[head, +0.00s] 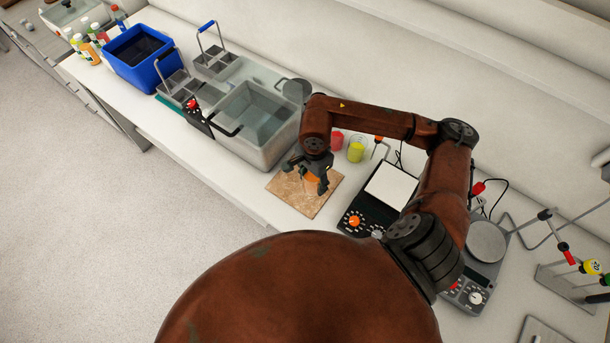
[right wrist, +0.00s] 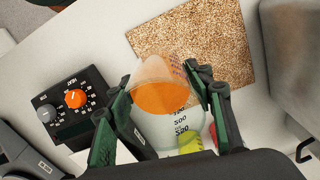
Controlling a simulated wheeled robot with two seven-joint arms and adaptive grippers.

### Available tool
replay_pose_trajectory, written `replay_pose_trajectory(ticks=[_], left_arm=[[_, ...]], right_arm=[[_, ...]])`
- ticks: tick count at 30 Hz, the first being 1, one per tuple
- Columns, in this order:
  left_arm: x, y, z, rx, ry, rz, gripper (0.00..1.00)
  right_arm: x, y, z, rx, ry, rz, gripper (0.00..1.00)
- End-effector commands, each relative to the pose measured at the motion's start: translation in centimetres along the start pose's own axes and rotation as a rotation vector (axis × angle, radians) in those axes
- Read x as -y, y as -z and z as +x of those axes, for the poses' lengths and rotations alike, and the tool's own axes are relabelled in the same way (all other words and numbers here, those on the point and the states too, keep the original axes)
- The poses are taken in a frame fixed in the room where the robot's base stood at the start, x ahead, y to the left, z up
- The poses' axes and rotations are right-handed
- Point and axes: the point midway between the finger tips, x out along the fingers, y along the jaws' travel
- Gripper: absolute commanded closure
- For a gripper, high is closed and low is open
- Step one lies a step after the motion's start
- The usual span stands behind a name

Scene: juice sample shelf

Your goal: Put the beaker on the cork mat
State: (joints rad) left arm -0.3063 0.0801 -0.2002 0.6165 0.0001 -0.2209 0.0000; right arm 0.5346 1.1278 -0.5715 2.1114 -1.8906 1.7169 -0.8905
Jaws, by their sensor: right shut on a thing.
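My right gripper (head: 307,172) is shut on a beaker of orange liquid (right wrist: 160,97), with a finger on each side of it in the right wrist view. In the head view the beaker (head: 313,183) is mostly hidden behind the gripper and appears over the square, speckled brown cork mat (head: 318,206). The mat also shows in the right wrist view (right wrist: 195,35), partly behind the beaker's rim. I cannot tell whether the beaker touches the mat. My left gripper is not in view.
Beakers of red (head: 337,140) and yellow (head: 356,151) liquid stand behind the mat. A hot plate with a white top (head: 392,187) is right of it, and a metal water bath (head: 268,152) is left. A blue bin (head: 138,57) stands further left.

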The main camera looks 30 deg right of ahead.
Motion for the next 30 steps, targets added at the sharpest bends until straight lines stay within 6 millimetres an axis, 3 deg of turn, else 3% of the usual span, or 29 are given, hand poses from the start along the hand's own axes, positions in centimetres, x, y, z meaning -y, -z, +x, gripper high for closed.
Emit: replay_pose_trajectory(ticks=[3,12,25,30], left_arm=[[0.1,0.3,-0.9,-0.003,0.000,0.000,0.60],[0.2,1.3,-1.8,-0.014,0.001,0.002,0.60],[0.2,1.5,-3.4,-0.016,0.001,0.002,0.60],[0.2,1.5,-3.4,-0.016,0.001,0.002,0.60]], right_arm=[[2.4,1.1,1.0,0.002,-0.003,0.003,0.84],[5.8,2.7,5.7,0.002,-0.002,0.000,0.84],[6.8,3.2,9.6,0.003,-0.002,-0.001,0.84],[6.8,3.2,10.2,0.000,0.000,-0.003,0.84]])
